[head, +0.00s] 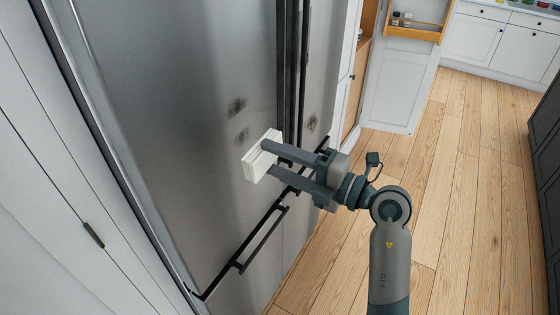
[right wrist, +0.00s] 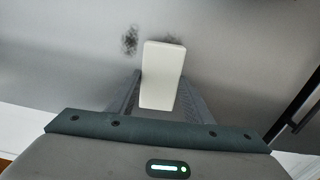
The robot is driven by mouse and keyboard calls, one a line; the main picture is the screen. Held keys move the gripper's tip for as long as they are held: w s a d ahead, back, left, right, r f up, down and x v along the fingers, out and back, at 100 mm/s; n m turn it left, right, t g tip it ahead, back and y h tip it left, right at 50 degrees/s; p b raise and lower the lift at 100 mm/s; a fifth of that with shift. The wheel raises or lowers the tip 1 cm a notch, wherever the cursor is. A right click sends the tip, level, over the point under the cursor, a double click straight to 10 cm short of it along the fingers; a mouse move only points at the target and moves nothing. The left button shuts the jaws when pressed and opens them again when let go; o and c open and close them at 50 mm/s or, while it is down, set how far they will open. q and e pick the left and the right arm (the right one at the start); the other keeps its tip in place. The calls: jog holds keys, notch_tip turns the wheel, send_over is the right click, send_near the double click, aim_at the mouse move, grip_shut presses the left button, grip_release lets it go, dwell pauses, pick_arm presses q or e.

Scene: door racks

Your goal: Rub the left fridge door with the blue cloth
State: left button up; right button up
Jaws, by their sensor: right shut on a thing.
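The left fridge door (head: 190,130) is a tall brushed-steel panel with two dark smudges (head: 237,106) beside the block, the lower one just left of and above it. My right gripper (head: 268,157) is shut on a white block (head: 256,166), which is held at the left door's surface; I cannot tell if it touches. No blue cloth shows; the held thing is white. In the right wrist view the block (right wrist: 162,75) stands between the fingers, with dark smudges (right wrist: 130,40) just beyond it on the steel. My left gripper is not in view.
The right fridge door (head: 322,70) has another smudge (head: 311,122). Dark vertical handles (head: 292,60) run between the doors. A drawer handle (head: 262,240) sits below. White cabinet panels (head: 60,200) stand at left. Wooden floor (head: 460,150) is clear at right, with a dark cabinet (head: 546,150) at its edge.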

jog(key=shift+b+x, duration=0.85)
jog(key=shift+x, duration=1.75)
jog(key=shift+p+x, duration=0.3)
jog(key=shift+x, duration=0.6)
jog(key=shift+w+d+p, duration=0.25)
jog(key=shift+w+d, duration=0.3)
jog(key=shift+w, duration=0.15)
jog(key=shift+w+d+p, duration=0.25)
jog(key=shift+w+d, duration=0.3)
jog(key=shift+w, duration=0.2)
jog(key=shift+w+d+p, duration=0.2)
jog(key=shift+w+d, duration=0.3)
jog(key=shift+w, duration=0.25)
jog(key=shift+w+d+p, duration=0.15)
jog(key=shift+w+d, duration=0.35)
jog(key=shift+w, duration=0.25)
jog(key=shift+r, duration=0.1)
